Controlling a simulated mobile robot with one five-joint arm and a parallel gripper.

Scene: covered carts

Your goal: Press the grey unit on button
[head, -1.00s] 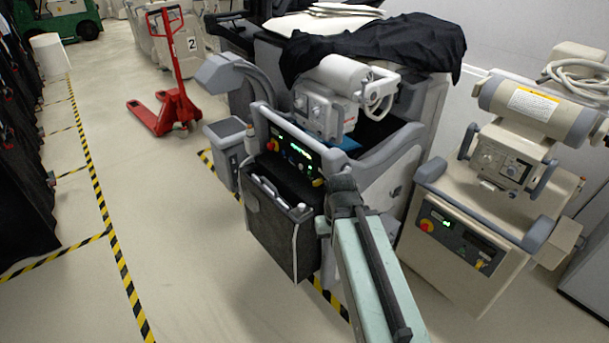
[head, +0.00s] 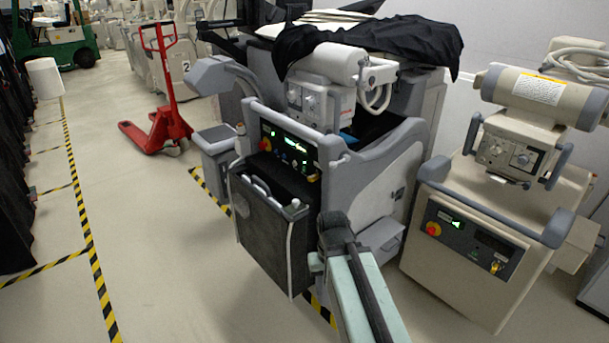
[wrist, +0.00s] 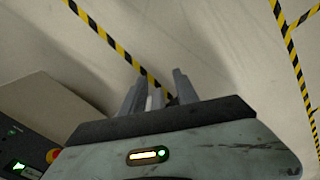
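The grey unit (head: 365,180) stands in the middle of the head view, partly under a black cover. Its dark control panel (head: 290,150) faces me with green lit displays and small knobs; I cannot tell which control is the on button. A black bag (head: 272,225) hangs below the panel. My arm reaches up from the bottom, its dark end in front of the unit's lower right part. My gripper's fingers are not clear there. In the wrist view my gripper (wrist: 158,80) has its fingers apart, empty, over floor and tape.
A beige unit (head: 480,270) with its own lit panel stands close on the right; a beige unit's panel edge (wrist: 40,130) shows at the wrist view's left. A red pallet jack (head: 165,110) stands behind left. Open floor with yellow-black tape (head: 92,240) lies at left.

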